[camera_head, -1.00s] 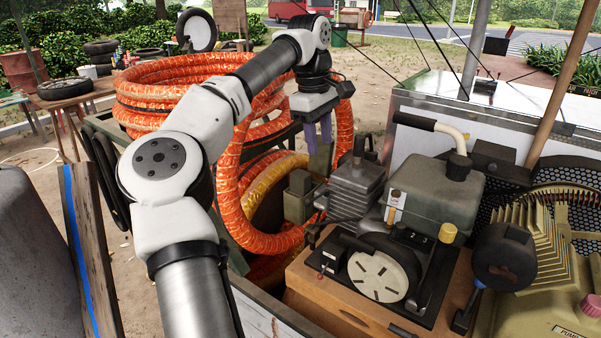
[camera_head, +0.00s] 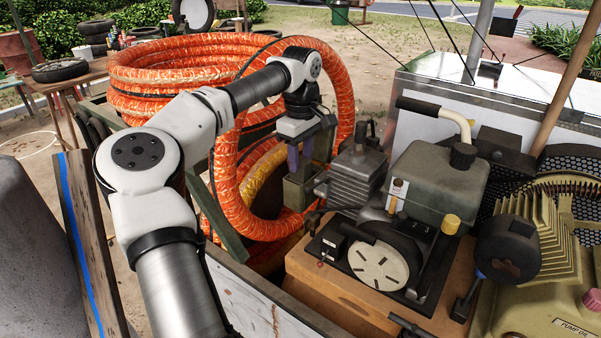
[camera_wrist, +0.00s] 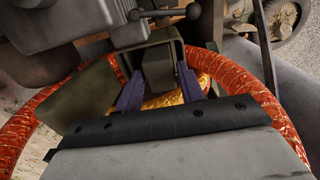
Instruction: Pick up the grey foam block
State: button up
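My gripper (camera_head: 300,163) points down with its two purple fingers apart. It also shows in the wrist view (camera_wrist: 160,78), open, with nothing clearly held between the fingers. Just below and behind the fingertips in the head view is a grey-green box-shaped thing (camera_head: 297,193), left of the finned engine. In the wrist view an olive, squared metal-looking piece (camera_wrist: 158,66) lies at the fingertips. I cannot tell whether either one is the grey foam block. No other foam block can be made out.
A large orange hose coil (camera_head: 180,75) loops around my gripper on the left, with a yellow hose (camera_head: 258,178) inside. The finned engine (camera_head: 352,178) and its tank (camera_head: 437,185) stand close on the right. A wooden board (camera_head: 82,250) stands at the left.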

aim_at(300, 175)
jog(key=shift+f, duration=1.55)
jog(key=shift+c, duration=0.5)
jog(key=c, duration=0.5)
jog(key=shift+r, duration=0.1)
